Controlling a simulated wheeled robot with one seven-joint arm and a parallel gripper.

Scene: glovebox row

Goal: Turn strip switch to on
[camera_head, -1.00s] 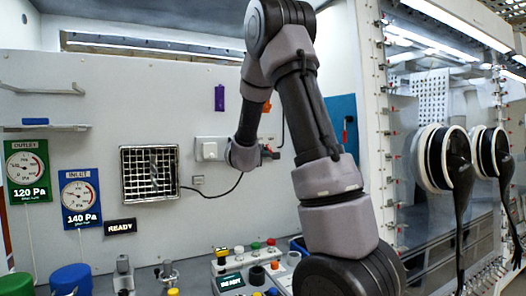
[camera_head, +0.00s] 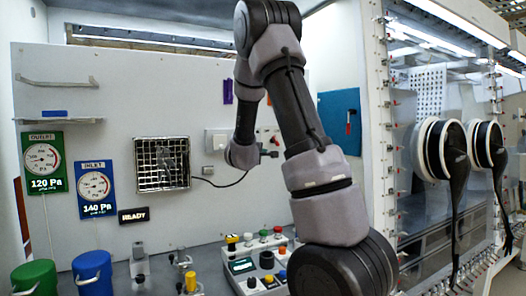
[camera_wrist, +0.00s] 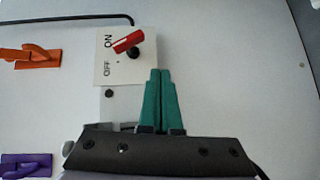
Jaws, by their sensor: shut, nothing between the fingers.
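The strip switch (camera_wrist: 104,57) shows in the wrist view as a pale plate marked ON and OFF, with a red lever (camera_wrist: 128,41) over a dark pivot. The lever lies slantwise, its left end close to the ON mark and farther from OFF. Whether the tips touch the wall is unclear. In the head view my gripper (camera_head: 270,154) is near the wall, and the switch is mostly hidden by my arm.
An orange hook (camera_wrist: 30,56) and a purple hook (camera_wrist: 27,165) are on the wall left of the switch in the wrist view. In the head view, a control box (camera_head: 242,266) stands on the bench below. Glove ports (camera_head: 441,150) are at right.

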